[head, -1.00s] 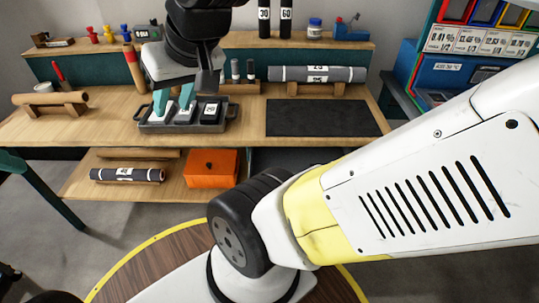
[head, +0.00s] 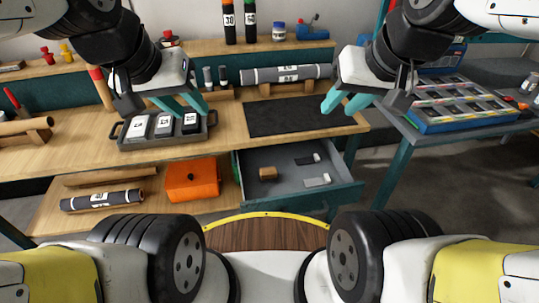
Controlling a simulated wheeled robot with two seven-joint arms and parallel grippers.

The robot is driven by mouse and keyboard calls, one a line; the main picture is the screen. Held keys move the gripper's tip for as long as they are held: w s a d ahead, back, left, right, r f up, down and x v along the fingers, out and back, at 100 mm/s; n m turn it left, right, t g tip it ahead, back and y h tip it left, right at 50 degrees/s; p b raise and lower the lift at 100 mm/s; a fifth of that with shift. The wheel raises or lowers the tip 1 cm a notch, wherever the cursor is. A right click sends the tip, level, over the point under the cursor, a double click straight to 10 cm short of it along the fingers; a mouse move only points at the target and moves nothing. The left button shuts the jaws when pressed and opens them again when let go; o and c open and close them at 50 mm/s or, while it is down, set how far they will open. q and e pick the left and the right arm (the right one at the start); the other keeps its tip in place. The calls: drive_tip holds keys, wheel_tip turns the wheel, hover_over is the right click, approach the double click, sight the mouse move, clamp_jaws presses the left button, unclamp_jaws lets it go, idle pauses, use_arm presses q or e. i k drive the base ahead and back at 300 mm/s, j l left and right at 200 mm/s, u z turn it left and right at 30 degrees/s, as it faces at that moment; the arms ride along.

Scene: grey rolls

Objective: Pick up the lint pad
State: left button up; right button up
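No thing is plainly marked as the lint pad. An open grey drawer (head: 246,184) under the bench holds a brown block (head: 267,173), a small dark-and-white piece (head: 308,159) and a pale grey flat piece (head: 317,181); I cannot tell whether one is the pad. My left gripper (head: 181,106) has its teal fingers apart above the tray of labelled blocks, with nothing visible between them. My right gripper (head: 343,106) is also open and empty, above the right end of the bench, up and right of the drawer.
A black mat (head: 300,115) lies clear on the bench. A grey roll (head: 286,74) rests behind it. An orange box (head: 192,180) and another roll (head: 102,200) sit on the lower shelf. A side table (head: 440,145) stands right.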

sight(268, 174)
drive_tip(key=j, duration=0.6)
drive_tip(key=i+j+u, duration=0.1)
drive_tip(key=j, duration=0.5)
drive_tip(key=i+j, duration=0.15)
drive_tip(key=j, duration=0.45)
drive_tip(key=i+j+u, duration=0.1)
drive_tip(key=j, duration=0.5)
drive_tip(key=i+j, duration=0.1)
drive_tip(key=j, duration=0.5)
drive_tip(key=i+j, duration=0.1)
drive_tip(key=j, duration=0.5)
drive_tip(key=i+j+u, duration=0.1)
drive_tip(key=j, duration=0.5)
drive_tip(key=i+j, duration=0.15)
drive_tip(key=j, duration=0.4)
drive_tip(key=z, duration=2.45)
